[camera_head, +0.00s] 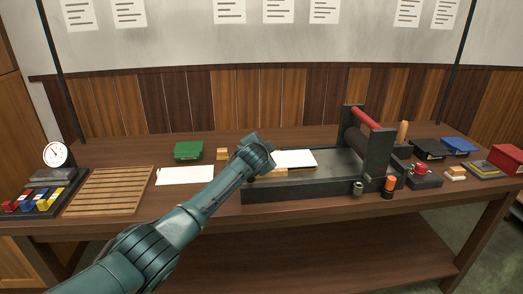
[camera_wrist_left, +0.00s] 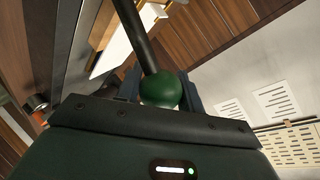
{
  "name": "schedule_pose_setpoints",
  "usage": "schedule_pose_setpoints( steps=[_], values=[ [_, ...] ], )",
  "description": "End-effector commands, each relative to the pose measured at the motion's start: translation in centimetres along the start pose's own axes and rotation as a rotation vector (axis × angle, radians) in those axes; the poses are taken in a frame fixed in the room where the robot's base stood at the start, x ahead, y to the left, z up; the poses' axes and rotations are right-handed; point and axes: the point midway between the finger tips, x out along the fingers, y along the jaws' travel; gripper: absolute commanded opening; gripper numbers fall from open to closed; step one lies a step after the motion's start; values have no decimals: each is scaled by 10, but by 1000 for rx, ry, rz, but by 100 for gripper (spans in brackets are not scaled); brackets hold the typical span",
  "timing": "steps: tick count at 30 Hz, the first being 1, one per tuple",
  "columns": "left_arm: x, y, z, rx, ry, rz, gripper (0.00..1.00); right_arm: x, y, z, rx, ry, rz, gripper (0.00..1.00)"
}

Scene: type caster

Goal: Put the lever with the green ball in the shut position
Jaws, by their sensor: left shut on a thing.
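The green ball (camera_wrist_left: 160,90) shows in the left wrist view between the fingers of my left gripper (camera_head: 262,158). The gripper is shut on it. The dark lever rod (camera_wrist_left: 136,38) runs from the ball up and to the left in that view. In the head view my gripper is at the left end of the type caster (camera_head: 310,188) and hides the ball and lever, so I cannot tell the lever's angle there. My right gripper is not in view.
A press frame with a red bar (camera_head: 366,117) stands at the caster's right. A white sheet (camera_head: 185,175), a green box (camera_head: 188,150) and a slatted wooden rack (camera_head: 110,190) lie left of it. A dial gauge (camera_head: 56,154) stands at the far left.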

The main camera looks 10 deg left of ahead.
Motion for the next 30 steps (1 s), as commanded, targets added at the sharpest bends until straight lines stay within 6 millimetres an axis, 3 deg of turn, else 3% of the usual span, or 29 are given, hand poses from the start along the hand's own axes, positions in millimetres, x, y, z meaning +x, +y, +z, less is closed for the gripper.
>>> schedule_pose_setpoints(
  steps=[5, 6, 13, 23, 30],
  values=[
    [0, 0, -1, 5, 2, -1, 0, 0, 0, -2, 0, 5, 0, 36],
    [0, 0, -1, 5, 2, -1, 38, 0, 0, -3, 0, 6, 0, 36],
    [0, 0, -1, 3, 2, 0, 57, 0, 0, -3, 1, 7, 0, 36],
    [-2, 0, 0, 2, 0, 0, 59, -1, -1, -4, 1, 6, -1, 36],
    [-19, 0, 0, 2, 2, 0, 59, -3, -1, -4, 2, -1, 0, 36]
  ],
)
